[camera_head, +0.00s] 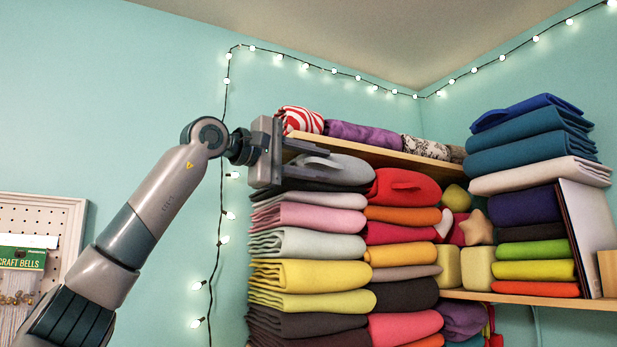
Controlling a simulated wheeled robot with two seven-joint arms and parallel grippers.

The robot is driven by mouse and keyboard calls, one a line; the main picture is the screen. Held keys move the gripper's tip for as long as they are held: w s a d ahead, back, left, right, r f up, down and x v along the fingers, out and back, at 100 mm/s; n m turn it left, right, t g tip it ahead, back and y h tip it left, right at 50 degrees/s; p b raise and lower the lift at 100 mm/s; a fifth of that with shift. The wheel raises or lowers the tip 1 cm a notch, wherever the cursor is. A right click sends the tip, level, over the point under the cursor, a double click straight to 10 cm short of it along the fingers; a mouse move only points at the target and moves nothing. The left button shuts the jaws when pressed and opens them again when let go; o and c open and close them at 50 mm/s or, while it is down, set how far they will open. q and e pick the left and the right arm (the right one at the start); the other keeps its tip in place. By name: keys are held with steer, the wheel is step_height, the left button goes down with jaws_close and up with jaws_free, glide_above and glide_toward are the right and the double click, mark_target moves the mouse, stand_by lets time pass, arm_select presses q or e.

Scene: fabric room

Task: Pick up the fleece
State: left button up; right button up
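Folded fleece and felt pieces lie in stacks on shelves in the head view. A grey folded fleece (350,174) tops the left stack, just under the upper shelf board. A red folded piece (415,188) tops the stack to its right. My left gripper (318,157) is at the left end of the grey piece, its fingers pointing right. The fingers look apart, and I see nothing clearly clamped between them. The lower finger lies close over or against the grey piece; contact is hard to tell. My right gripper is not in view.
The upper shelf board (380,153) holds fabric rolls (365,136) just above the gripper. More folded stacks (535,150) stand on the right shelf. Small cushions (478,228) sit between. A string of lights hangs on the wall.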

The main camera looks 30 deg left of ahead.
arm_select(q)
steer(key=shift+p+x, duration=0.4)
steer(key=shift+x, duration=0.85)
steer(key=shift+s, duration=0.1)
steer(key=shift+c, duration=0.5)
jaws_close()
